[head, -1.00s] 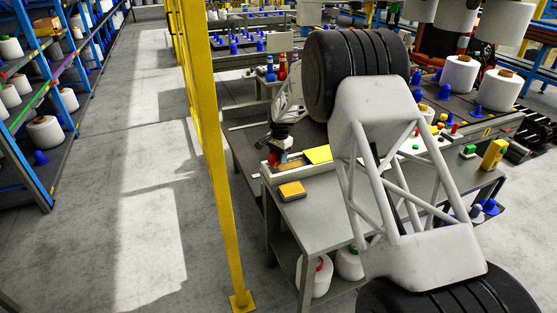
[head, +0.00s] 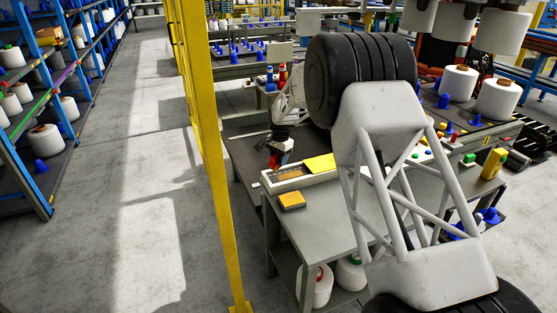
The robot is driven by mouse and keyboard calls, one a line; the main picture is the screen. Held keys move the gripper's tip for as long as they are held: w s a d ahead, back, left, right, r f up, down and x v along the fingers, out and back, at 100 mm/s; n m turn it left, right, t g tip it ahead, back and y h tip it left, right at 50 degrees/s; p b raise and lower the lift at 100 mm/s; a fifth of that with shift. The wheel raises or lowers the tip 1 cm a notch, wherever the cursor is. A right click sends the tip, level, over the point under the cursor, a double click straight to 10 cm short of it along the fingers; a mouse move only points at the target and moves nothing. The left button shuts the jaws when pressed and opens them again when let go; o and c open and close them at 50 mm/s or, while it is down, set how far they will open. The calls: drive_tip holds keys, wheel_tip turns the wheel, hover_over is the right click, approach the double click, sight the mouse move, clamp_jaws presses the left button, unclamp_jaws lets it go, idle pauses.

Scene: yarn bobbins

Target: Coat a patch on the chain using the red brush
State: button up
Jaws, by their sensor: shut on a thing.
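My gripper (head: 277,149) is small in the head view, over the back left part of the grey workbench. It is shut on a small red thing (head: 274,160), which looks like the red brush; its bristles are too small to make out. The brush is just above or beside the left end of a long, low cream tray (head: 267,185). I cannot tell whether it touches anything. I cannot make out the chain; it may be too small to see or hidden.
An orange block (head: 291,200) lies on the grey bench (head: 317,213) in front of the tray. A yellow sheet (head: 319,163) lies at the tray. A yellow post (head: 207,130) stands left of the bench.

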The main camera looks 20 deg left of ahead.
drive_tip(key=shift+r, duration=1.35)
drive_tip(key=s+d+f+m, duration=0.2)
drive_tip(key=s+d, duration=0.2)
drive_tip(key=d, duration=0.4)
drive_tip(key=s+d+f+m, duration=0.1)
drive_tip(key=s+d+f, duration=0.2)
drive_tip(key=d, duration=0.6)
drive_tip(key=s+d+f+m, duration=0.2)
drive_tip(key=s+d, duration=0.4)
drive_tip(key=d, duration=0.3)
drive_tip(key=shift+d+f+m, duration=0.25)
drive_tip(key=shift+m, duration=0.05)
drive_tip(key=shift+w+a, duration=0.1)
drive_tip(key=shift+w, duration=0.05)
drive_tip(key=w+a, duration=0.2)
drive_tip(key=w, duration=0.3)
drive_tip(key=w+a+f, duration=0.1)
drive_tip(key=w+a, duration=0.1)
drive_tip(key=w, duration=0.2)
drive_tip(key=w+a, duration=0.2)
drive_tip(key=w, duration=0.3)
drive_tip(key=shift+w+f, duration=0.2)
drive_tip(key=shift+w, duration=0.1)
drive_tip(key=shift+f, duration=1.8)
